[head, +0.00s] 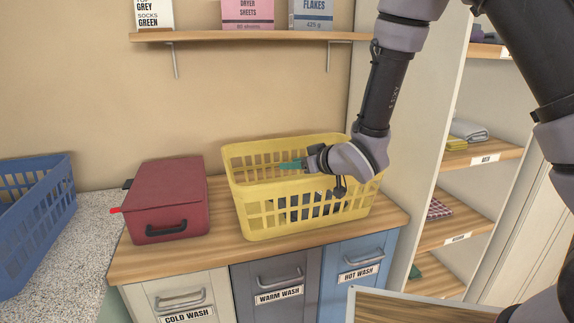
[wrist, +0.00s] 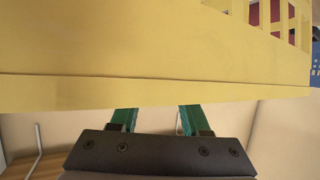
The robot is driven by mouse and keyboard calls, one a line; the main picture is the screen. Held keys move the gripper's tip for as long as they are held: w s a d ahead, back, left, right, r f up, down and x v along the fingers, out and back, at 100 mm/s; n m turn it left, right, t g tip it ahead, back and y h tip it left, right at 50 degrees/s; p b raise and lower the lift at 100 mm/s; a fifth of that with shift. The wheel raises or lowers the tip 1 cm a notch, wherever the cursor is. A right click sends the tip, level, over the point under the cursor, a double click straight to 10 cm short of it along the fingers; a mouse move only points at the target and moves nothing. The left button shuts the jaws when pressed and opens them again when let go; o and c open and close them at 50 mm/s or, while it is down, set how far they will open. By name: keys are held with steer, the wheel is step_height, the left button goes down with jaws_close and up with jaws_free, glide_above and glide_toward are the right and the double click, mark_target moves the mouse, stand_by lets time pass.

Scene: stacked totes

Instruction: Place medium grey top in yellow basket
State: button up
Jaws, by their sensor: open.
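The yellow basket (head: 262,221) stands on the wooden counter, and its wall fills the upper part of the wrist view (wrist: 140,60). My gripper (head: 291,165) is at the basket's right side, with its teal fingers over the basket opening. In the wrist view the fingers (wrist: 157,115) are apart with nothing seen between them, and their ends meet the edge of the yellow wall. Something dark grey (head: 305,206) shows through the basket's front slots; its shape is broken up, and I cannot tell whether it is the medium grey top.
A closed red case (head: 168,195) stands left of the basket. A blue basket (head: 36,215) is at far left on a speckled counter. A wall shelf (head: 240,36) with boxes hangs above. Right shelves hold folded cloths (head: 467,130).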

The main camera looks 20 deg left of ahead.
steer(key=v, duration=0.8)
steer(key=shift+s+d, duration=0.1)
steer(key=w+d+r+m+t+h, duration=0.1)
steer(key=w+d+r+m+h, duration=0.15)
steer(key=d+r, duration=0.4)
steer(key=w+d+r+m+h, duration=0.2)
steer(key=d+r+m, duration=0.15)
steer(key=d, duration=0.65)
steer(key=w+d+r+m+t+h, duration=0.1)
steer(key=w+d+r+m+h, duration=0.2)
steer(key=d, duration=0.5)
steer(key=s+d+r+m+g, duration=0.1)
steer(key=s+d+r+m, duration=0.2)
steer(key=s, duration=0.6)
steer(key=s+d+r+m+g+h, duration=0.1)
steer(key=s+d+r+m, duration=0.2)
steer(key=s+d+r, duration=0.2)
steer(key=shift+s+d, duration=1.45)
steer(key=shift+s, duration=0.55)
steer(key=shift+h, duration=0.25)
